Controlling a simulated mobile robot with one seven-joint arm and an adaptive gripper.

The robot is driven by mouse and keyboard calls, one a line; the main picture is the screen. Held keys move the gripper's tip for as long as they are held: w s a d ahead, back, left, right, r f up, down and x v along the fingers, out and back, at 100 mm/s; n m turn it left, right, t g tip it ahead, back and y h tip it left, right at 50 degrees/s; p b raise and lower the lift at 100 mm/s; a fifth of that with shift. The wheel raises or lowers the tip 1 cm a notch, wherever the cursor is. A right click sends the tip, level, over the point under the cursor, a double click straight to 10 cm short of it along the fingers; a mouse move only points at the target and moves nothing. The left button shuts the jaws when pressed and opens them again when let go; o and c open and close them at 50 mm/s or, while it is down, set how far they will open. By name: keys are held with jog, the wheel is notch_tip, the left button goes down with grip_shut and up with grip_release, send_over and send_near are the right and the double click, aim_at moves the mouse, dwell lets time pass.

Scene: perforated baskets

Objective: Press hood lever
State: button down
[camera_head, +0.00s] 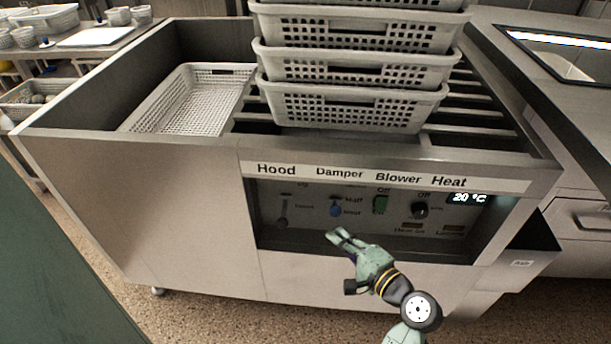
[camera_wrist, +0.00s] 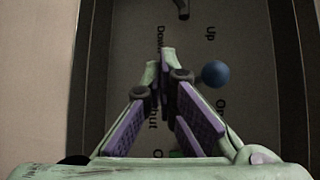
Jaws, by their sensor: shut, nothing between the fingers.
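The hood lever (camera_head: 283,218) is a small dark lever under the Hood label, at the left of the recessed control panel (camera_head: 300,240). In the wrist view its end (camera_wrist: 183,9) shows at the top edge, near the words Up and Down. My gripper (camera_head: 336,236) is in front of the panel, to the right of the lever and just below the blue damper knob. In the wrist view my gripper (camera_wrist: 165,56) has its fingertips together with nothing between them. The fingertips look apart from the lever.
The blue damper knob (camera_head: 336,211) is close to my fingertips; it also shows in the wrist view (camera_wrist: 214,74). A green blower switch (camera_head: 380,204) and a black heat knob (camera_head: 420,210) are farther right. Stacked perforated baskets (camera_head: 350,108) stand on the unit above.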

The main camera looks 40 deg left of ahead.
aim_at(284, 211)
jog(key=s+a, duration=0.1)
jog(key=s+a+n+g, duration=0.1)
jog(key=shift+s+y, duration=0.3)
jog(key=shift+s, duration=0.1)
jog(key=p+x, duration=0.1)
jog(key=x, duration=0.9)
